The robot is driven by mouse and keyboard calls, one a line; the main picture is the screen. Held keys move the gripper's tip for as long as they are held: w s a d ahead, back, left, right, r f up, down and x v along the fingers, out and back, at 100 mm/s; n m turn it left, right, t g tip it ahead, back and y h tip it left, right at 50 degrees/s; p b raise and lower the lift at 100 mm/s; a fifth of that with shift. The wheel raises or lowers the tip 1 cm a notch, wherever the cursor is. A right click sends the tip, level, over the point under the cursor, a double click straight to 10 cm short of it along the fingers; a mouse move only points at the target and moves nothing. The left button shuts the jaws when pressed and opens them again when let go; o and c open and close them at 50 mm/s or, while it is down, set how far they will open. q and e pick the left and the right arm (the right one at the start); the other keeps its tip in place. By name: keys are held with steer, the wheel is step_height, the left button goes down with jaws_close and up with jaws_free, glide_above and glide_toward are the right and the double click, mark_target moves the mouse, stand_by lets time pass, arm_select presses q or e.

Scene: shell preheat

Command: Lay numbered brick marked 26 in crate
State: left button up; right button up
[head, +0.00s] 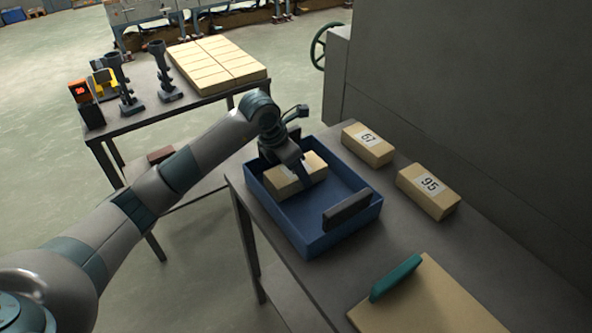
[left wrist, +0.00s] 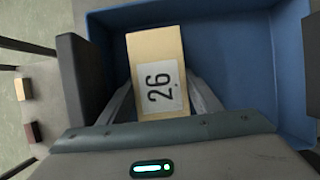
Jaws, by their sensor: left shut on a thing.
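The brick marked 26 (left wrist: 157,72) is tan with a white number label. My left gripper (left wrist: 158,100) is shut on it, with one finger on each side. In the head view the brick (head: 312,166) is at the far left part of the blue crate (head: 310,245), within its walls, partly hidden by my left gripper (head: 295,170). The crate also shows in the left wrist view (left wrist: 245,60). I cannot tell whether the brick touches the crate floor. My right gripper is not in view.
Bricks marked 67 (head: 368,145) and 95 (head: 428,190) lie on the table right of the crate. A dark handle (head: 347,210) stands on the crate's near side. A tan board (head: 430,300) with a teal handle (head: 396,278) lies in front. The crate's near half is empty.

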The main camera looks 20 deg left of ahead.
arm_select(q)
steer(key=o, duration=1)
steer(key=shift+f, duration=0.1)
steer(key=shift+o, duration=0.2)
steer(key=shift+s+a+r, duration=0.15)
steer(key=shift+r, duration=0.45)
steer(key=b+v, duration=0.3)
steer(key=v, duration=0.6)
steer(key=shift+r, duration=0.2)
steer(key=shift+v, duration=0.8)
